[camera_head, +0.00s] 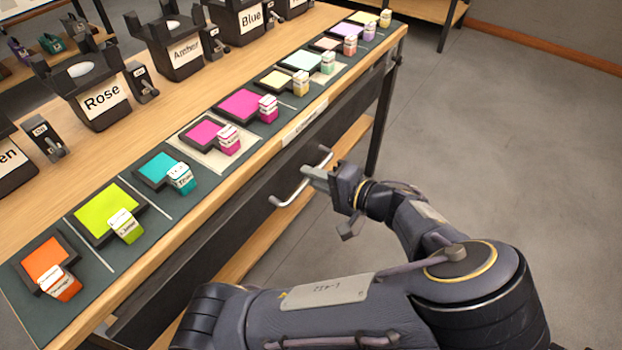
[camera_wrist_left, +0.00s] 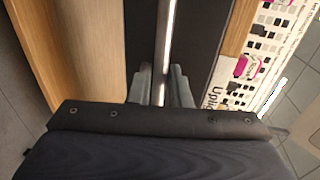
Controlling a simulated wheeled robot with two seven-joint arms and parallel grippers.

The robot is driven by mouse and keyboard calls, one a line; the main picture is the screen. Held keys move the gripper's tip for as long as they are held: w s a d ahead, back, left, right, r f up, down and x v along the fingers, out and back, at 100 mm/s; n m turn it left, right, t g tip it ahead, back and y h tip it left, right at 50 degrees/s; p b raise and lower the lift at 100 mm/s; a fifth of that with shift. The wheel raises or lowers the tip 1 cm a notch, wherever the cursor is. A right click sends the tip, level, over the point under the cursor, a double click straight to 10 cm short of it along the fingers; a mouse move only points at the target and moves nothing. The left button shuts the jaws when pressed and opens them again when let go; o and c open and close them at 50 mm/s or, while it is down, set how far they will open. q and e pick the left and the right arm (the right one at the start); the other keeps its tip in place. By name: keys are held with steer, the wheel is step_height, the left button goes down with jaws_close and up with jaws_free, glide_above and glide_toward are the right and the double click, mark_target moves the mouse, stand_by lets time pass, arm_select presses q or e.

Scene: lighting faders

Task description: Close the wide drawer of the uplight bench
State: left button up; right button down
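The uplight bench (camera_head: 150,240) runs diagonally through the head view, with a wooden top edge. The dark front of its wide drawer (camera_head: 245,220) lies just under that edge. No drawer interior shows, and I cannot tell how far out the drawer stands. A silver bar handle (camera_head: 287,197) is on the front; it also shows as a bright bar in the left wrist view (camera_wrist_left: 166,40). My left gripper (camera_head: 312,175) is at the handle. Its two fingers (camera_wrist_left: 162,88) sit close on either side of the bar, shut on it. My right gripper is not in view.
Colored gel squares with small labeled blocks, such as an orange one (camera_head: 62,284), line the bench top's front strip. Black holders labeled Rose (camera_head: 100,98) and Amber (camera_head: 178,45), with small levers beside them, stand behind. Grey floor (camera_head: 500,140) to the right is clear.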

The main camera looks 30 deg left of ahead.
mark_target(298, 169)
arm_select(q)
steer(key=shift+a+f, duration=0.1)
steer(key=shift+a, duration=0.3)
jaws_close()
steer(key=x, duration=0.3)
steer(key=shift+a+r+p, duration=0.25)
steer(key=shift+r+p, duration=0.05)
steer(key=shift+r, duration=0.05)
steer(key=shift+a, duration=0.35)
